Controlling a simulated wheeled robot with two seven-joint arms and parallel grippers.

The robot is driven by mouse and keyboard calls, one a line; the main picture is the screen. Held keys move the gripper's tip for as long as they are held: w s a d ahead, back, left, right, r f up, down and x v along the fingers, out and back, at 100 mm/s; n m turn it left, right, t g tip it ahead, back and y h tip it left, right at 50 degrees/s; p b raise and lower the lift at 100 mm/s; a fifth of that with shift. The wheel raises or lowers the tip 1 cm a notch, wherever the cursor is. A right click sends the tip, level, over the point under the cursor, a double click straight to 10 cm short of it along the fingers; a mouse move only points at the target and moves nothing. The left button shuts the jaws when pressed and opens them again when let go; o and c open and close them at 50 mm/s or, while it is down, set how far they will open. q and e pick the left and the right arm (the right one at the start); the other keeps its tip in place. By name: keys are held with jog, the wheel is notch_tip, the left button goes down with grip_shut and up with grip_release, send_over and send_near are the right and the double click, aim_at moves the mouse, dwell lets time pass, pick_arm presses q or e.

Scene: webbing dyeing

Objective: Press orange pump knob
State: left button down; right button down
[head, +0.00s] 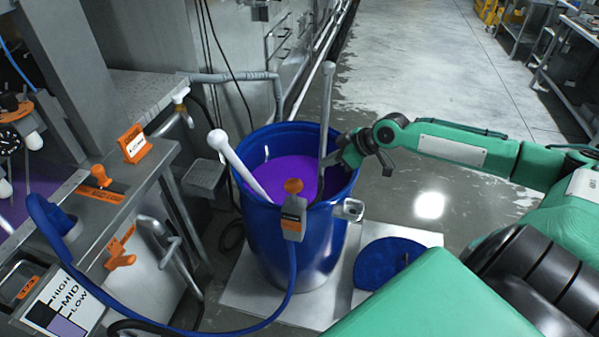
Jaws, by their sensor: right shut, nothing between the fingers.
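An orange knob (293,186) sits on top of a small grey pump body (292,218) clipped at the near rim of a blue barrel (258,245). The barrel holds purple liquid (289,173). A blue hose (290,285) runs down from the pump and across to the left. My right gripper (340,162) is shut and empty over the barrel's right rim, to the right of the knob and apart from it. Its fingertips are dark and small in the picture. My left gripper is out of view.
Two pale rods (237,164) (326,105) lean in the barrel, one close to my right gripper. A blue lid (386,265) lies on the floor plate. Other orange fittings (101,175) (120,259) are on the metal machine at left.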

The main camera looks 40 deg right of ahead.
notch_tip(320, 180, up, 6)
jog(key=s+a+n+y, duration=0.1)
jog(key=a, duration=0.1)
jog(key=shift+s+a+g, duration=0.3)
jog(key=shift+a, duration=0.05)
jog(key=shift+w+p, duration=0.1)
jog(key=shift+p, duration=0.2)
jog(key=p, duration=0.4)
send_over(290, 182)
jog(key=s+d, duration=0.2)
notch_tip(290, 182, down, 7)
jog(key=shift+w+a, duration=0.1)
jog(key=shift+a, duration=0.05)
notch_tip(290, 182, down, 3)
jog(key=shift+f+p, duration=0.15)
jog(key=shift+p, duration=0.45)
jog(key=shift+f, duration=0.4)
